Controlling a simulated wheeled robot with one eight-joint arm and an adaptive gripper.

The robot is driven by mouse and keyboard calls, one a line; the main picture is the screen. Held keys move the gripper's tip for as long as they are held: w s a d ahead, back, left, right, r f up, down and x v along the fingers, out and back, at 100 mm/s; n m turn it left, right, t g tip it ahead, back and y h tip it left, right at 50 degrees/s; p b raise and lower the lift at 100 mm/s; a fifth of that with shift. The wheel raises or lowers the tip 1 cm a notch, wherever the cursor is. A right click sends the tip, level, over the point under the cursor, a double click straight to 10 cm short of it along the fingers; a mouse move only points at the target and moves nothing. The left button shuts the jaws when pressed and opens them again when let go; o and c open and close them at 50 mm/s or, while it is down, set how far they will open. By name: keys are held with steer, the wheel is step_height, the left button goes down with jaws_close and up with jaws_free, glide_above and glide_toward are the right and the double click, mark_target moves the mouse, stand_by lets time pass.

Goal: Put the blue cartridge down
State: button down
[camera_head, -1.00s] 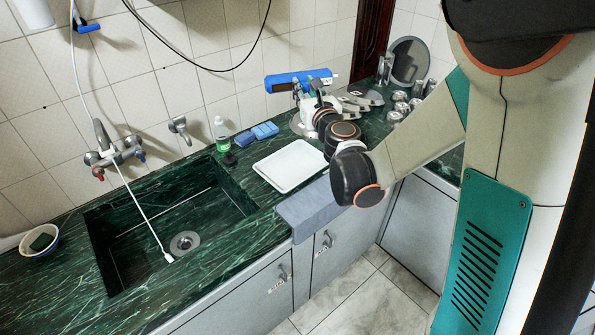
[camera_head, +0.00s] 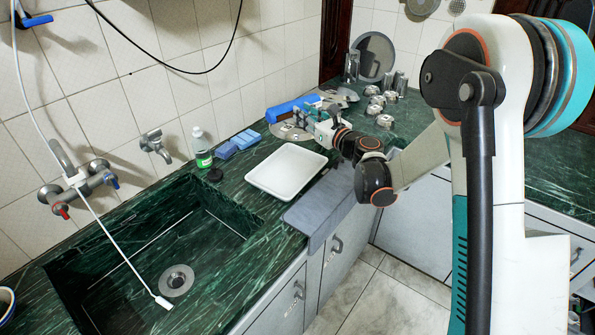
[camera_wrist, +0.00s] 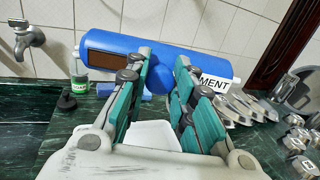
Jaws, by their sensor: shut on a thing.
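The blue cartridge (camera_head: 290,108) is a long blue cylinder lying sideways near the tiled wall at the back of the counter. In the wrist view the cartridge (camera_wrist: 180,60) spans the upper middle, with a brown panel at its left and a white "MENT" label at its right. My gripper (camera_wrist: 162,78) has teal-padded fingers shut on the cartridge's middle. In the head view my gripper (camera_head: 310,120) reaches it from the front right. I cannot tell whether the cartridge touches the green marble counter (camera_head: 245,195).
A white tray (camera_head: 287,170) lies in front of the cartridge. A green-labelled bottle (camera_head: 201,150) and blue sponges (camera_head: 245,140) stand to its left. Metal cups (camera_head: 383,121) and a round plate (camera_head: 374,56) are at right. The sink (camera_head: 175,250) is at front left.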

mark_target(289, 118)
steer(key=a+n+g+y, duration=0.1)
steer(key=a+g+y, duration=0.1)
steer(key=a, duration=0.1)
steer(key=a+f+n+y+b, duration=0.1)
steer(key=shift+w+a+n+g, duration=0.25)
steer(key=shift+w+n+g, duration=0.05)
steer(key=shift+g, duration=0.1)
steer(key=shift+a+f, duration=0.15)
steer(key=shift+a, duration=0.1)
steer(key=shift+s+a+f+n+g+y, duration=0.1)
steer(key=shift+a+f+n+g+y, duration=0.05)
steer(key=shift+f+n+g+y, duration=0.15)
step_height(289, 118, down, 19)
steer(key=b, duration=0.7)
steer(key=shift+f, duration=0.1)
steer(key=shift+f, duration=0.4)
steer(key=shift+f, duration=0.2)
steer(key=c, duration=1.4)
jaws_free()
steer(key=shift+o, duration=0.2)
